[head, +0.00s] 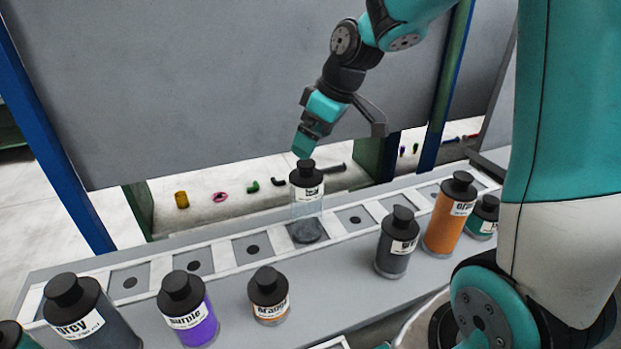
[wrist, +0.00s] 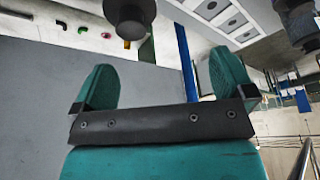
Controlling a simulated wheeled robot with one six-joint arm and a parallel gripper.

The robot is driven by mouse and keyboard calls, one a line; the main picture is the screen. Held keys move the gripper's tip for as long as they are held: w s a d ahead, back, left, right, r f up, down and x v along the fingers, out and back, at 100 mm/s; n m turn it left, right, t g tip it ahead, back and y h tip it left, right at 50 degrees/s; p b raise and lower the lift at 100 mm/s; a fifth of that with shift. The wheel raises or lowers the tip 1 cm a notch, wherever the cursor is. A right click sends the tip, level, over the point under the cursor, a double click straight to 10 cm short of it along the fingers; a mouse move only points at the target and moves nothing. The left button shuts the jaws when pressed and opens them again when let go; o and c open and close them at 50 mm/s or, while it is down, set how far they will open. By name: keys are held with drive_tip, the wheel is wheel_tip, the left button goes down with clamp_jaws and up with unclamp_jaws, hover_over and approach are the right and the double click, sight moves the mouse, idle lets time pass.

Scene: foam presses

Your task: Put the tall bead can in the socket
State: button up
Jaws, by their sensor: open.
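The tall bead can (head: 307,192) is clear, with a black cap, a pale label and dark grey contents at its bottom. It stands upright in the row of square sockets in the head view, over one socket near the middle; its exact seating is hard to tell. My gripper (head: 303,147) is just above its cap, pointing down. In the wrist view my gripper (wrist: 162,60) is open, with nothing between its two teal fingers. A black cap (wrist: 130,12) shows beyond the fingertips, apart from them.
The pale socket strip (head: 215,238) has empty sockets on both sides of the can. In front stand a grey can (head: 78,318), a purple can (head: 190,318), an orange can (head: 268,302), a dark can (head: 397,250) and a tall orange can (head: 447,222). A grey panel (head: 200,90) rises behind.

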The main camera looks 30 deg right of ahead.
drive_tip(key=s+a+g, duration=0.1)
drive_tip(key=s+a, duration=0.7)
drive_tip(key=s, duration=0.3)
drive_tip(key=s+a+r+g+y, duration=0.1)
drive_tip(key=s+a+g, duration=0.1)
drive_tip(key=s+a, duration=0.7)
drive_tip(key=s, duration=0.2)
drive_tip(key=shift+s+r, duration=0.25)
drive_tip(key=shift+s, duration=0.15)
drive_tip(key=shift+a, duration=0.1)
